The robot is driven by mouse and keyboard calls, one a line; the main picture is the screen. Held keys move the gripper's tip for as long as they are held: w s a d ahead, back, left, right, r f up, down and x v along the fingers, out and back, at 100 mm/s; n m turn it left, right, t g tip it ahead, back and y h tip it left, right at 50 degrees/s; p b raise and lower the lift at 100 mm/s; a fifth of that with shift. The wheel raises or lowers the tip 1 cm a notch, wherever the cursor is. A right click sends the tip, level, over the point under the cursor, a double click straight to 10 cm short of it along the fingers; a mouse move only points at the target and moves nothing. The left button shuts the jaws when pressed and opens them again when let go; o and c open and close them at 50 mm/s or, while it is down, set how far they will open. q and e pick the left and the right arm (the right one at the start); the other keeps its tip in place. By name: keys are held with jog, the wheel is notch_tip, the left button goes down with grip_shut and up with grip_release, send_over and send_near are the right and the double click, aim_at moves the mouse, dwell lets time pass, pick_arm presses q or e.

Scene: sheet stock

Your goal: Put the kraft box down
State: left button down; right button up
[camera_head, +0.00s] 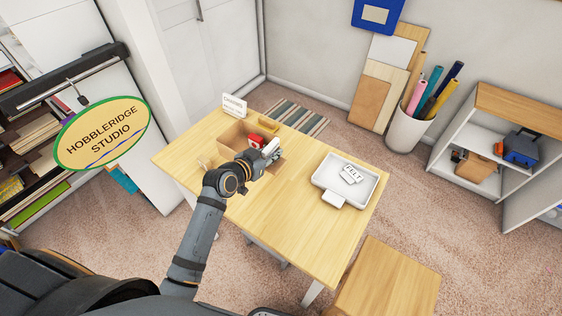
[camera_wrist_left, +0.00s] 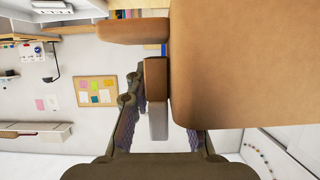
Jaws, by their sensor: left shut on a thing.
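The kraft box (camera_head: 235,132) is a brown open-topped box at the far left part of the wooden table. A red and white item (camera_head: 256,139) shows in or just above it. My left gripper (camera_head: 266,153) reaches over the box's near right side and partly hides it. In the left wrist view the box (camera_wrist_left: 235,65) fills the right side as a large brown face, close to the gripper (camera_wrist_left: 158,105). The gripper is shut on the box. Whether the box's underside touches the table cannot be told. My right gripper is not in view.
A white tray (camera_head: 328,182) with felt labels stands on the table (camera_head: 290,220) at the right. A small white sign (camera_head: 234,105) stands behind the box. The table's front middle is clear. A lower wooden surface (camera_head: 390,285) is at the front right.

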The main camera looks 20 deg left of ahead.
pick_arm(q)
jog(key=shift+w+d+f+p, duration=0.15)
jog(key=shift+w+d+f, duration=0.3)
jog(key=shift+f, duration=0.95)
jog(key=shift+w+d+f+p, duration=0.1)
jog(key=shift+w+d+f, duration=0.3)
jog(key=shift+f, duration=0.95)
jog(key=shift+w+d+f+p, duration=0.25)
jog(key=shift+w+f, duration=0.35)
jog(key=shift+f, duration=0.8)
jog(key=c, duration=1.2)
grip_release()
